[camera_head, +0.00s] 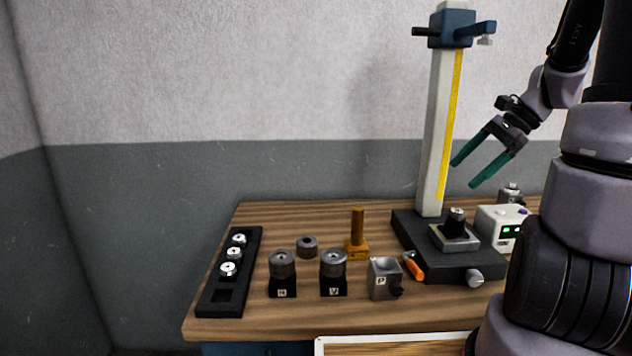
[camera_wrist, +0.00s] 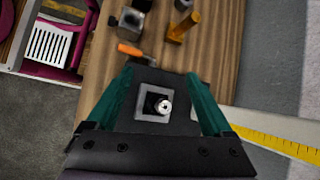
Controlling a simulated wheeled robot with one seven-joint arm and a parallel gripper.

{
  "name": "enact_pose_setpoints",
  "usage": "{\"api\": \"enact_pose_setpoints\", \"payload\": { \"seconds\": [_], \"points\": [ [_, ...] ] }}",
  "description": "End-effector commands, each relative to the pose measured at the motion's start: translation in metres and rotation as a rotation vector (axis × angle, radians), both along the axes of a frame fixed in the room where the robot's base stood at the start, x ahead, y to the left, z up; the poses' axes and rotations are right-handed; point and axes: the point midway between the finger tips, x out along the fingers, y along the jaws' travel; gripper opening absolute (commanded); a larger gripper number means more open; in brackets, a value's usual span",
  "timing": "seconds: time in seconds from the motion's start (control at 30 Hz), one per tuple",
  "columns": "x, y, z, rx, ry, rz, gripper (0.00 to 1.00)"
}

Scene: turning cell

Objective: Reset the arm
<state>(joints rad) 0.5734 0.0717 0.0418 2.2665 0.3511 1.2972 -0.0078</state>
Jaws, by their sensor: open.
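My gripper (camera_head: 483,163) is open and empty, with two teal fingers apart. It is raised above the right part of the wooden bench, just right of the tall height gauge column (camera_head: 435,130). In the wrist view my gripper (camera_wrist: 158,105) points down over the gauge's dark base, and the square plate with a small round metal part (camera_wrist: 164,106) shows between the fingers. That metal part also shows in the head view (camera_head: 456,219). Nothing is touching the fingers.
A black tray (camera_head: 207,300) with several silver parts lies at the bench's left. Two labelled round parts on black blocks (camera_head: 282,276), a grey ring (camera_head: 307,246), an amber post (camera_head: 357,238), a grey block (camera_head: 381,282), an orange-handled tool (camera_head: 414,268) and a white display box (camera_head: 500,226) stand nearby.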

Motion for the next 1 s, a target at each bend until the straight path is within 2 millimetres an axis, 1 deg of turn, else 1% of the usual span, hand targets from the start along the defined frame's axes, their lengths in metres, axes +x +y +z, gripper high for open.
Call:
{"api": "enact_pose_setpoints", "payload": {
  "seconds": [0.03,0.2,0.43,0.6,0.7,0.8,1.0],
  "points": [
    [-0.008,0.015,0.014,-0.071,-0.048,0.069,0.85],
    [-0.036,0.050,0.048,-0.287,-0.207,0.270,0.85],
    [-0.078,0.082,0.090,-0.548,-0.468,0.503,0.85],
    [-0.102,0.095,0.113,-0.683,-0.641,0.618,0.85],
    [-0.110,0.098,0.121,-0.729,-0.706,0.654,0.85],
    [-0.115,0.099,0.124,-0.752,-0.738,0.672,0.85],
    [-0.115,0.099,0.125,-0.758,-0.745,0.675,0.85]
  ]
}}
